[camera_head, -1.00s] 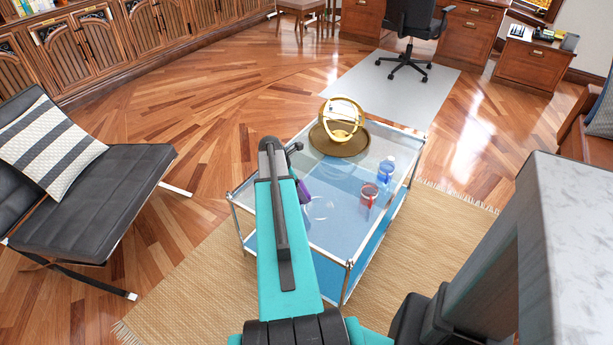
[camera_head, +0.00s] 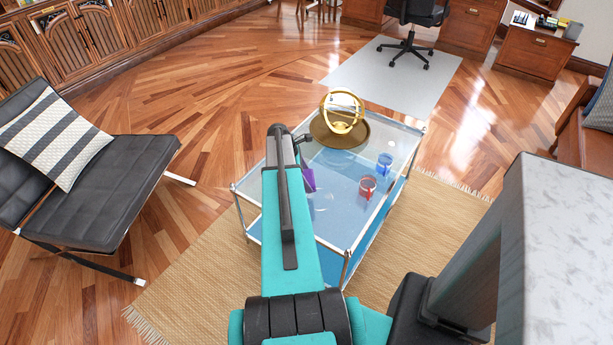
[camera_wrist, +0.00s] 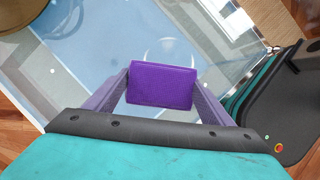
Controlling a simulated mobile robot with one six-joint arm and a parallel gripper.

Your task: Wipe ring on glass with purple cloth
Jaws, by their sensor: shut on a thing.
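My gripper (camera_wrist: 160,92) is shut on the purple cloth (camera_wrist: 161,86), a folded rectangular pad held between its two fingers. The cloth also shows in the head view (camera_head: 309,180), partly hidden behind my arm. A faint whitish ring (camera_wrist: 171,53) lies on the glass table top (camera_head: 338,222). In the wrist view the cloth covers the ring's near part. In the head view the ring (camera_head: 322,199) is faint, just below and right of the cloth. I cannot tell whether the cloth touches the glass.
A red mug (camera_head: 367,187) and a blue mug (camera_head: 384,163) stand on the table right of the ring. A gold ring ornament (camera_head: 343,116) stands on a round brown tray (camera_head: 322,137) at the far end. A black chair (camera_head: 100,185) is at left, with floor between it and the table.

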